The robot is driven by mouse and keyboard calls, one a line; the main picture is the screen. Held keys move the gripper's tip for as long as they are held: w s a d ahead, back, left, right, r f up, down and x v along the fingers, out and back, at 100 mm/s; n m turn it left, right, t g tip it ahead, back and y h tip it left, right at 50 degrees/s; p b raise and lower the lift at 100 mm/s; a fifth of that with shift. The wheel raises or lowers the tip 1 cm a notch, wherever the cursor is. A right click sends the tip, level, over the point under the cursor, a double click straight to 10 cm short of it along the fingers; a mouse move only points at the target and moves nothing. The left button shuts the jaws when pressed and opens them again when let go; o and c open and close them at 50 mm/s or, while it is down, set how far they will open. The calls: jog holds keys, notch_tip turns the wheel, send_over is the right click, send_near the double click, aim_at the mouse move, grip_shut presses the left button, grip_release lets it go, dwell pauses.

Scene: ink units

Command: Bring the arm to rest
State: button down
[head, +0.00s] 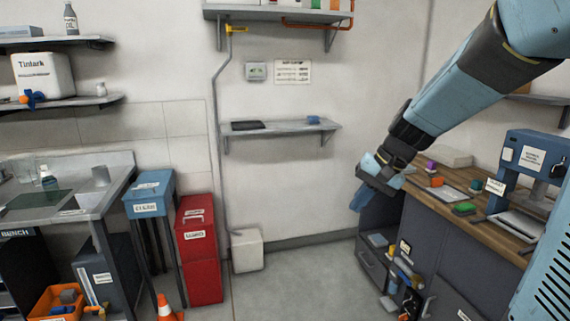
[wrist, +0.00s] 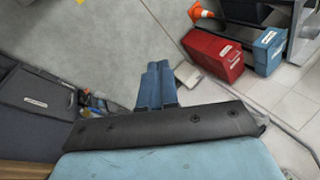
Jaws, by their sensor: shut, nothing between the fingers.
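My arm reaches in from the upper right of the head view, sloping down to the left. My gripper (head: 358,202) hangs at its end, pointing down, in front of the left end of the wooden-topped bench. In the wrist view my gripper (wrist: 158,68) shows as two blue fingers side by side, closed together with nothing between them.
The wooden bench (head: 474,211) with a blue machine (head: 530,165) stands close on the right. A red bin (head: 199,250), a blue bin (head: 150,195) and an orange cone (head: 166,308) stand left. A wall shelf (head: 280,128) is behind. The middle floor (head: 300,285) is clear.

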jog(key=s+d+r+n+t+h, duration=0.1)
jog(key=s+d+r+t+h, duration=0.1)
jog(key=s, duration=0.6)
jog(key=s+d+r+n+t+h, duration=0.1)
jog(key=s+d+r+n+h, duration=0.1)
jog(key=s, duration=0.7)
jog(key=shift+d+r+t+h, duration=0.45)
jog(key=shift+d+r, duration=0.25)
jog(key=shift+d, duration=0.45)
